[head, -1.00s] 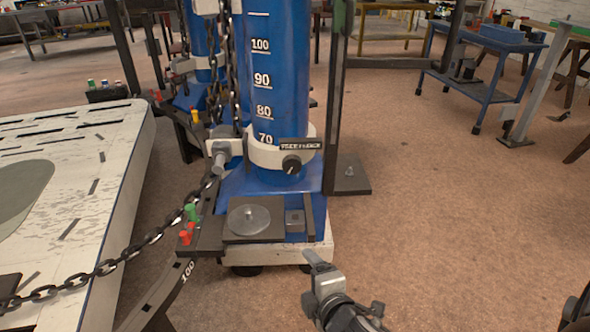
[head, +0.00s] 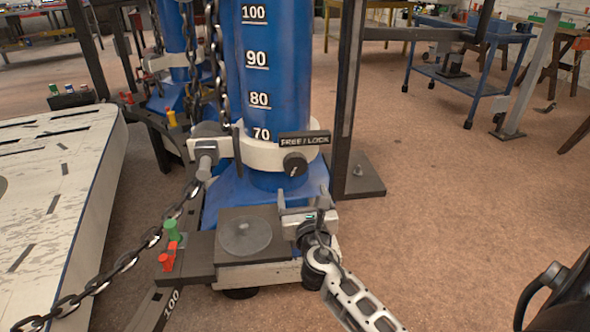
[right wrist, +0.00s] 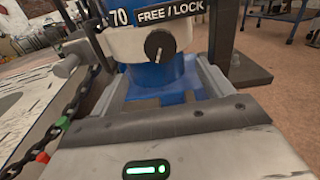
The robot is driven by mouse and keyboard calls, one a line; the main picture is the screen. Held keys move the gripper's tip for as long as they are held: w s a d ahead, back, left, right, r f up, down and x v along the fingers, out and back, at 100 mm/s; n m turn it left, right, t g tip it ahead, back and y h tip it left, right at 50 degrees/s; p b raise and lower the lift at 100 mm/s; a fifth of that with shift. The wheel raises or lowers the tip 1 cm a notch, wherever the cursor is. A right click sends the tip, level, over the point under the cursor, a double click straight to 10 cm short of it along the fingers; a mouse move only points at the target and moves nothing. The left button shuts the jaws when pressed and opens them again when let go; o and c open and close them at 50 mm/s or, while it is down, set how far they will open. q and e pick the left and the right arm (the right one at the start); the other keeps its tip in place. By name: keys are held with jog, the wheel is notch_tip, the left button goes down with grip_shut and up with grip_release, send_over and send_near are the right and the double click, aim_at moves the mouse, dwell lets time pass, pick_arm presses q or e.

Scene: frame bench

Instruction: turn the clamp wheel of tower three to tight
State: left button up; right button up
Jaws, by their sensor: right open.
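The nearest blue tower (head: 275,75) carries white height marks and a white collar (head: 250,150). On the collar's front is a round black knob (head: 294,164) with a small pale mark, under a FREE / LOCK plate (head: 304,139). I take this knob as the clamp wheel; no tower number is legible. The knob (right wrist: 160,45) also shows in the right wrist view, beyond the fingers. My right gripper (head: 308,207) is open and empty, below the knob and apart from it, in front of the tower's foot. My left gripper is not in view.
A chain (head: 125,262) hangs slack at the left, near green and red pegs (head: 172,240) on a dark bracket. A pale slotted slab (head: 50,200) lies at the left. A dark post (head: 347,100) stands just right of the tower.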

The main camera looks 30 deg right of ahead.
aim_at(296, 166)
jog(key=b+x, duration=0.2)
jog(key=x, duration=0.8)
jog(key=shift+w+d+f, duration=0.1)
jog(key=shift+w+d, duration=0.05)
jog(key=shift+w, duration=0.2)
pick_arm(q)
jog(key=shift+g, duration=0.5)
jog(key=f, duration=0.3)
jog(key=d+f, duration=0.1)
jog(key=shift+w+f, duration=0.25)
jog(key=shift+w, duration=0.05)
pick_arm(e)
jog(key=shift+w+d, duration=0.15)
jog(key=shift+w, duration=0.15)
jog(key=c, duration=1)
